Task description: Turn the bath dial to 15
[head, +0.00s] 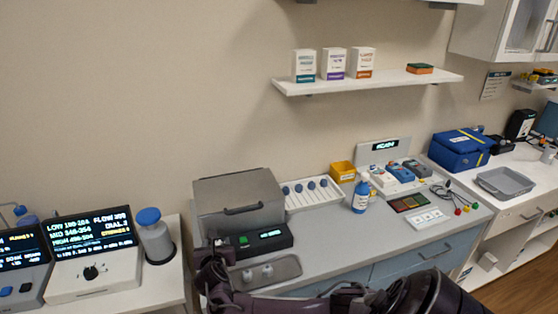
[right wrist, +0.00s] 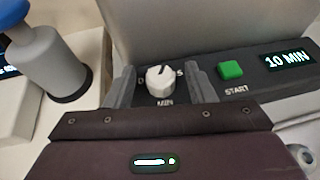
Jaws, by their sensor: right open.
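The bath (head: 238,198) is a grey box with a handled lid and a dark front panel (head: 262,240), standing at the left end of the counter. In the right wrist view its white dial (right wrist: 160,81) has a dark pointer mark near the top, tipped slightly right, with "MIN" printed below. The bath's display (right wrist: 287,59) reads "10 MIN". My right gripper (right wrist: 160,88) is open, one finger on each side of the dial, with visible gaps to it. In the head view my right gripper (head: 213,253) is at the panel's left end and hides the dial. My left gripper is out of view.
A green START button (right wrist: 231,70) sits right of the dial. A grey tray (head: 266,272) with small capped items lies before the bath. Left, a white device (head: 95,285) with a black knob stands beside a blue-topped grey cylinder (head: 155,240). A vial rack (head: 312,193) is right of the bath.

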